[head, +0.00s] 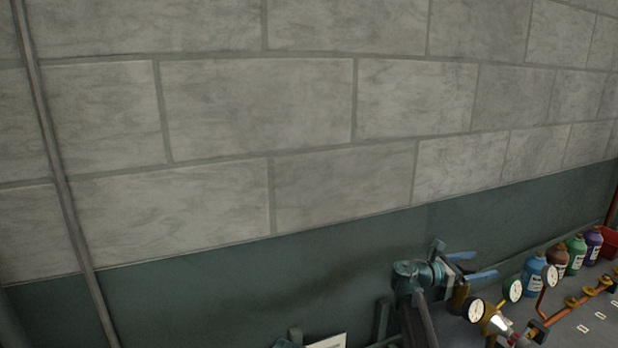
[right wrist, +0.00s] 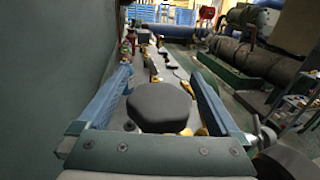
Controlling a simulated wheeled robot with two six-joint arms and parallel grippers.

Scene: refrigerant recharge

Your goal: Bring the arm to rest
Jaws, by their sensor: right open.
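My right gripper (head: 487,290) is low right of centre in the head view, its two blue fingers spread apart. In the right wrist view the open fingers (right wrist: 160,72) stand on either side of a dark, flat-topped, many-sided cap (right wrist: 160,104). The fingers look clear of the cap, with gaps at both sides; its depth relative to them is hard to tell. My left gripper is not clearly in view.
A row of bottles, including a blue one (head: 534,273) and a green one (head: 576,255), stands right of the gripper. Gauges (head: 476,310) and a copper pipe (head: 578,312) with valves are in front. The block wall (head: 260,110) is behind; its upper area is clear.

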